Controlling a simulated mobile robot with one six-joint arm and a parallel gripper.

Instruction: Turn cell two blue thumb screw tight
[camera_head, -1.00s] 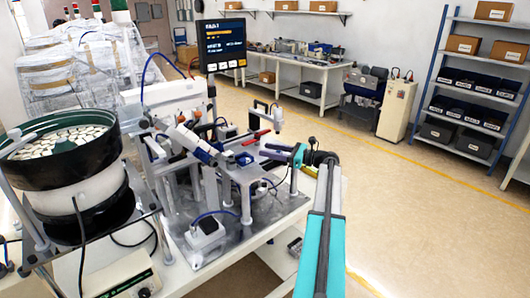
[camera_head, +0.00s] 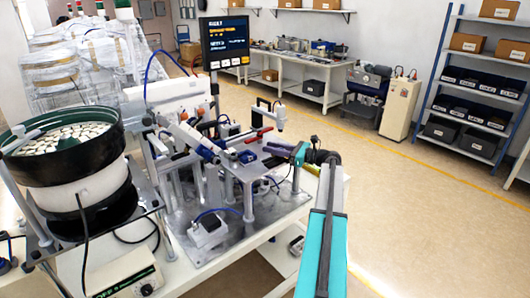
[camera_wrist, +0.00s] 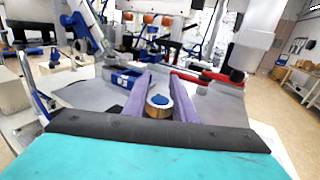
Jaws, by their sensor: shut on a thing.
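In the wrist view, the thumb screw (camera_wrist: 159,101) has a blue top and a brass-coloured round body. It sits between the two purple fingers of my gripper (camera_wrist: 160,96), which are shut on its sides. In the head view, my gripper (camera_head: 277,150) reaches left over the right side of the machine cell. The screw cannot be made out there. How far it is screwed in cannot be seen.
A red-handled part (camera_wrist: 207,77) and a blue block (camera_wrist: 126,78) are close beyond the fingers. A white bowl feeder (camera_head: 75,185) stands left. A monitor (camera_head: 225,42) rises behind the cell. Open floor (camera_head: 430,220) lies to the right.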

